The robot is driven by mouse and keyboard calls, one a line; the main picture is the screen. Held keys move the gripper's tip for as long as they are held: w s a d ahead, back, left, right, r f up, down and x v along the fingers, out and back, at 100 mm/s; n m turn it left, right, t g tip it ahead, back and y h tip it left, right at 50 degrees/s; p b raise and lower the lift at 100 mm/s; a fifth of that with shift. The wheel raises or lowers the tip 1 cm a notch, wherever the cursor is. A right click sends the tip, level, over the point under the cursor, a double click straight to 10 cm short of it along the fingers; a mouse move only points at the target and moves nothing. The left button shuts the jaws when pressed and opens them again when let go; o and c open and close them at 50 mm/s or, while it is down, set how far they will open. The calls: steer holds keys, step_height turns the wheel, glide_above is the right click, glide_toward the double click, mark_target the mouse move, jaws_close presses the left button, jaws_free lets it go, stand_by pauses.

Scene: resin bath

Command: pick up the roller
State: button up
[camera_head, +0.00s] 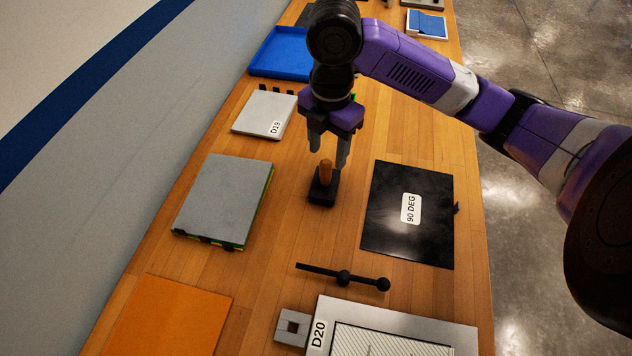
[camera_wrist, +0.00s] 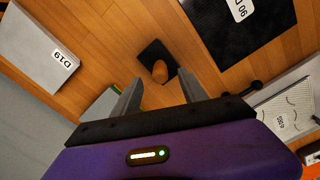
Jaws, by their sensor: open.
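What looks like the roller (camera_head: 325,172) stands upright as a wooden handle in a small black base (camera_head: 321,193) on the wooden bench. In the wrist view the handle (camera_wrist: 160,71) rises from the black base (camera_wrist: 153,52) just beyond the fingertips. My gripper (camera_head: 328,157) points down over the handle, its two grey fingers apart and empty. In the wrist view the fingers (camera_wrist: 160,82) lie to either side of the handle's line. I cannot tell whether the handle's top is between the fingertips or just below them. Any roller head is hidden in the base.
A black "90 DEG" plate (camera_head: 390,235) lies right of the base, and a grey-topped block (camera_head: 222,195) left. A white D19 plate (camera_head: 263,113) and blue tray (camera_head: 285,55) lie behind. A black rod with knobs (camera_head: 318,270) and D20 plate (camera_head: 330,310) lie in front.

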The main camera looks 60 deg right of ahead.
mark_target(325, 173)
step_height(325, 173, down, 2)
steer(key=shift+s+d+f, duration=0.1)
steer(key=shift+f, duration=0.05)
steer(key=shift+a+f+p, duration=0.15)
steer(key=shift+f+p, duration=0.2)
steer(key=shift+f, duration=1.05)
steer(key=shift+a+f+p, duration=0.15)
steer(key=shift+f+p, duration=0.15)
steer(key=shift+f, duration=1.05)
jaws_close()
